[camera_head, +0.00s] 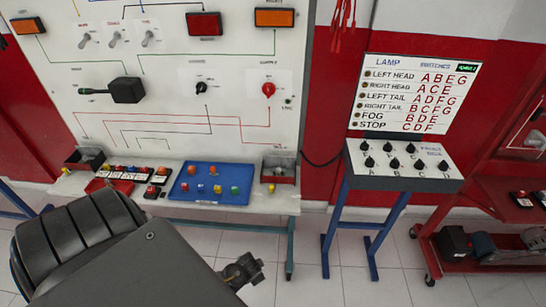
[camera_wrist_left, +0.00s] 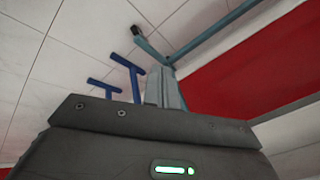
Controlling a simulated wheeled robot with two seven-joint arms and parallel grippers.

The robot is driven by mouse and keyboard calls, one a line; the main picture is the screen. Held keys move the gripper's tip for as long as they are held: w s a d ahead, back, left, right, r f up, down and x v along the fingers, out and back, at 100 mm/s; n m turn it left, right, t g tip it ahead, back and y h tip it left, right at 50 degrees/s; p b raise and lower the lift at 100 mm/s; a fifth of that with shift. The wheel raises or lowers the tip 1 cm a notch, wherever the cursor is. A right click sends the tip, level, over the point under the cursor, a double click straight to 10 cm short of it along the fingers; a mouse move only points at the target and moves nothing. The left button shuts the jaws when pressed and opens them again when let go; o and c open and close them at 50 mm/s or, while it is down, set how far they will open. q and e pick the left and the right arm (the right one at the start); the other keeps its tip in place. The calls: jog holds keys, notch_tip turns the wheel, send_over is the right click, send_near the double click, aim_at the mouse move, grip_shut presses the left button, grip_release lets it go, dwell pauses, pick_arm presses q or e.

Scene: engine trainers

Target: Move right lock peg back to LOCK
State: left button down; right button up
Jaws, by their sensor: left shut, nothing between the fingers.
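A small open dark box (camera_head: 279,170) stands at the right end of the board's ledge, with a small yellowish piece by it. A similar box (camera_head: 86,158) stands at the left end. I cannot tell which piece is the right lock peg, and I can read no LOCK label. My left gripper (camera_wrist_left: 164,92) shows in the left wrist view with its grey fingers together and nothing between them. A grey link of my arm fills the lower left of the head view, well in front of the ledge. My right gripper is not in view.
A blue tray (camera_head: 212,184) with several coloured pieces lies on the ledge. The white board (camera_head: 180,60) behind carries switches and lamps. A switch console (camera_head: 402,168) on blue legs stands right of it, below a lamp chart (camera_head: 415,95). A red cart (camera_head: 490,250) is far right. Tiled floor between is clear.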

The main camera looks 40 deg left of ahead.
pick_arm(q)
jog(key=w+a+r+t, duration=0.1)
jog(key=w+r, duration=0.4)
jog(key=r, duration=0.5)
jog(key=w+r+t+y, duration=0.1)
jog(key=w+r, duration=0.3)
jog(key=r, duration=0.5)
jog(key=w+a+r+t, duration=0.1)
jog(key=w+r, duration=0.4)
jog(key=r, duration=0.5)
jog(key=p+x, duration=0.1)
jog(key=x, duration=0.8)
jog(key=shift+a+f, duration=0.1)
jog(key=shift+f, duration=0.35)
jog(key=a, duration=0.1)
jog(key=w+a+p, duration=0.1)
jog(key=a, duration=0.1)
jog(key=shift+w+p, duration=0.15)
jog(key=shift+p, duration=0.15)
jog(key=shift+w+a+f, duration=0.1)
jog(key=shift+w+a, duration=0.1)
jog(key=shift+a, duration=0.2)
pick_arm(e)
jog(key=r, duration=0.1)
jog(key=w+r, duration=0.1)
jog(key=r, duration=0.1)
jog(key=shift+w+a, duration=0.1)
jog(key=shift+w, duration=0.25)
